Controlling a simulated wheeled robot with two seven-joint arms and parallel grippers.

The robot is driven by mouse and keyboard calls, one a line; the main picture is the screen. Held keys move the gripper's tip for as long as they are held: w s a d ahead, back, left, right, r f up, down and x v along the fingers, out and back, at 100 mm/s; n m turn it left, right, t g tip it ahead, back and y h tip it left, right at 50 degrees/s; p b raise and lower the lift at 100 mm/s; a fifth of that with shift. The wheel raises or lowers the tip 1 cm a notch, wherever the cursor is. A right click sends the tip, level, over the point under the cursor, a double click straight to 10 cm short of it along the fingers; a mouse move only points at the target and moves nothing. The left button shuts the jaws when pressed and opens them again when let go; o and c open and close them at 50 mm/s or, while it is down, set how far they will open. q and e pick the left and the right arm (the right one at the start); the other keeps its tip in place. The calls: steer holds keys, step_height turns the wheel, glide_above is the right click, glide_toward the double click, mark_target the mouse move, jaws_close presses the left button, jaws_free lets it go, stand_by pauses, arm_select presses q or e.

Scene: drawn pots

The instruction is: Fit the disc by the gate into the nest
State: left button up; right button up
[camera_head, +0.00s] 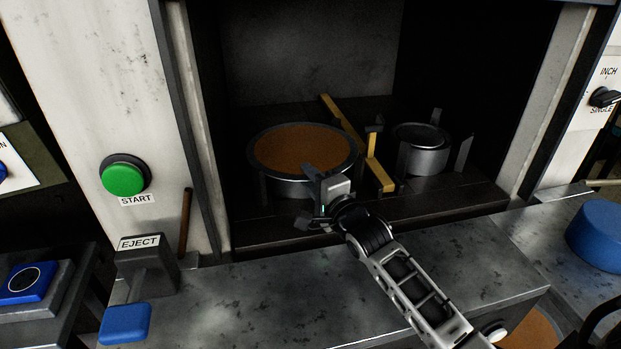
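A round disc with a copper-brown top (295,148) and a grey rim lies inside the dark press opening, left of a yellow bar (383,177) that looks like the gate. Right of the bar, a short grey cylinder (428,160) stands among upright grey posts (464,152); it may be the nest. My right gripper (309,197) is at the disc's front edge, its fingers apart, one above the rim and one lower in front. I cannot tell whether it touches the disc. The gripper hides part of the front rim. My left gripper is out of view.
The opening has side walls and a front ledge (240,290). A green START button (123,177) and a blue EJECT lever (125,323) are at left. A blue cylinder (600,232) stands at right. Another copper-brown surface (528,332) shows at lower right.

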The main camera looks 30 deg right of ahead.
steer(key=shift+r, duration=0.25)
steer(key=s, duration=1.2)
steer(key=shift+d, duration=0.3)
steer(key=shift+f, duration=0.1)
